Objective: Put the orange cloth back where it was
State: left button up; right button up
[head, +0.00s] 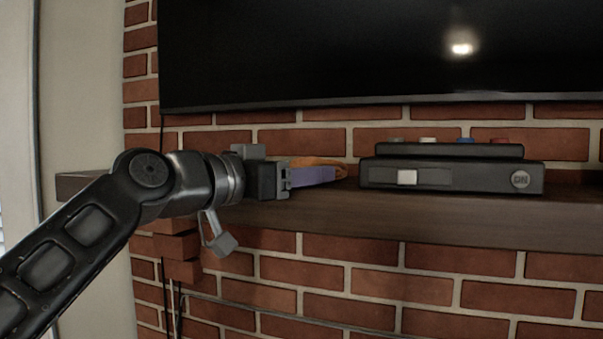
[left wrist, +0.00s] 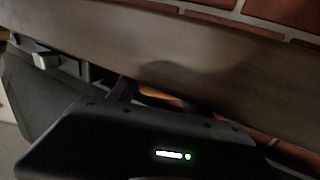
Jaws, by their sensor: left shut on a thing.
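The orange cloth (head: 318,162) shows as a thin strip at the front of my left gripper (head: 332,174), just above the wooden mantel shelf. My left gripper is shut on the cloth, and a purple finger covers its lower part. I cannot tell whether the cloth touches the shelf. In the left wrist view a small piece of the orange cloth (left wrist: 160,94) shows between the dark fingers, and most of it is hidden by the gripper body. My right gripper is not in view.
The wooden mantel shelf (head: 440,222) runs along a brick wall. A black box (head: 450,178) with a pale switch and a round badge stands on it, just right of the cloth. A dark screen (head: 330,50) hangs above.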

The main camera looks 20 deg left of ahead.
pick_arm(q)
jog(key=shift+f, duration=0.2)
jog(key=o, duration=1.3)
jog(key=shift+r, duration=0.2)
jog(key=shift+s+a, duration=0.1)
jog(key=shift+s, duration=0.05)
jog(key=shift+b+v, duration=1.7)
jog(key=shift+v, duration=4.1)
